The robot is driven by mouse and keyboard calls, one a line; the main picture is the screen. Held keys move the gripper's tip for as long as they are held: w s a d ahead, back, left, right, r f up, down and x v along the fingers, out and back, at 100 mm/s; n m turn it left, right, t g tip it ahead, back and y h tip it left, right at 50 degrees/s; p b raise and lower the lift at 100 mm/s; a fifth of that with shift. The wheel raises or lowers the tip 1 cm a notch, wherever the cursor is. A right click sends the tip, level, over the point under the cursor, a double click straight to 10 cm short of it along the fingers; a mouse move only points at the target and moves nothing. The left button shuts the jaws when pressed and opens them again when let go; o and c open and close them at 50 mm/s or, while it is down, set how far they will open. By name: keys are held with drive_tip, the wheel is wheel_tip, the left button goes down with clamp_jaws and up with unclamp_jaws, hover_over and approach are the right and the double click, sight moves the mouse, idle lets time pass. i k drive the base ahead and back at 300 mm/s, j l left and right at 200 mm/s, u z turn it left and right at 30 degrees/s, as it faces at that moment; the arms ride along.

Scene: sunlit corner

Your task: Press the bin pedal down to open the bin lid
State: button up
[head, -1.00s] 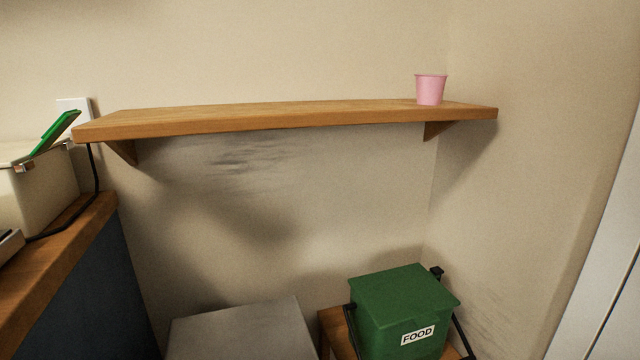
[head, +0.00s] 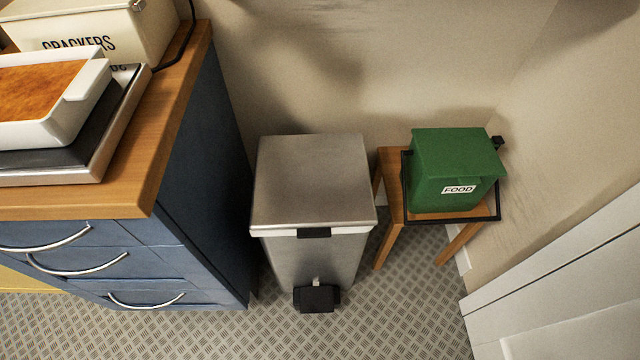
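The grey metal bin (head: 312,185) stands upright on the floor in the middle of the head view. Its flat lid (head: 310,170) is shut, with a dark tab at the front edge. The black pedal (head: 317,298) sticks out at the bin's foot, just above the floor. Nothing is seen touching the pedal. My gripper and arm are not in view.
A blue drawer cabinet (head: 205,190) with a wooden top stands left of the bin, holding a crackers box (head: 90,35) and a white baking dish (head: 50,95). A green food caddy (head: 457,165) sits on a wooden stool (head: 392,215) at right. Floor in front is clear.

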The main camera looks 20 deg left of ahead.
sight(315, 299)
drive_tip(key=k+u, duration=0.3)
drive_tip(key=k+j+u, duration=0.3)
drive_tip(key=k, duration=0.15)
drive_tip(key=i+u, duration=0.4)
drive_tip(key=i+l+u, duration=0.25)
drive_tip(key=i+u, duration=0.15)
drive_tip(key=i, duration=0.2)
drive_tip(key=i+l+u, duration=0.25)
drive_tip(key=k+l, duration=0.1)
